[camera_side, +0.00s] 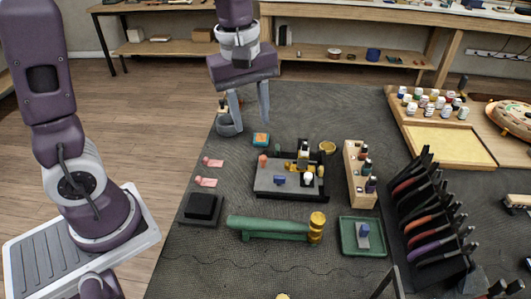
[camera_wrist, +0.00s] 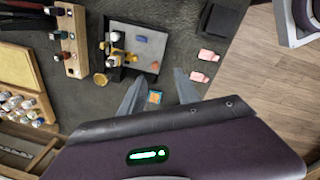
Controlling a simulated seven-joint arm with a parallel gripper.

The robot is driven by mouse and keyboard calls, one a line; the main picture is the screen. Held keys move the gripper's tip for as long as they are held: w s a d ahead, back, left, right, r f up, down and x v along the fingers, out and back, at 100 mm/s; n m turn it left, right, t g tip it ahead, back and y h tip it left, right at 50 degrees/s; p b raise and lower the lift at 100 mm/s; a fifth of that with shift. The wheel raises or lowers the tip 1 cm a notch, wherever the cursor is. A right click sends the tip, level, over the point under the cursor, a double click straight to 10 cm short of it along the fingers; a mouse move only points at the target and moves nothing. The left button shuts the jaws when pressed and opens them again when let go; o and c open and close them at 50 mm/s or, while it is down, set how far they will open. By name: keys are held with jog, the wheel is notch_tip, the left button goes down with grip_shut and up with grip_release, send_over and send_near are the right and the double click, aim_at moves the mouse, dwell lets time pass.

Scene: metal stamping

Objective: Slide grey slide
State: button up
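The grey slide appears to be the flat grey plate (camera_side: 267,184) of the small black-framed fixture in the middle of the mat. The plate also shows in the wrist view (camera_wrist: 120,32). A blue block, a salmon-coloured knob and several yellow, black and white parts stand on or around it. My gripper (camera_side: 250,121) hangs above the back left of the mat, behind and left of the fixture. Its two fingers are spread apart with nothing between them. In the wrist view my gripper (camera_wrist: 159,74) points toward the fixture and is clear of it.
A green cylinder (camera_side: 270,226) and green tray (camera_side: 349,237) lie in front. A wooden bottle rack (camera_side: 353,188) and black tool rack (camera_side: 418,253) stand right.

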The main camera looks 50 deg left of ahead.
aim_at(262, 157)
jog(key=w+f+n, duration=0.2)
jog(key=f, duration=0.1)
jog(key=w+f+n+g, duration=0.1)
jog(key=f, duration=0.1)
jog(key=shift+w+a+f+n, duration=0.2)
jog(key=shift+w+a+n, duration=0.1)
jog(key=shift+n, duration=0.1)
notch_tip(262, 157, down, 6)
jog(key=shift+f, duration=0.25)
grip_shut()
jog(key=shift+s, duration=0.1)
dwell(0.6)
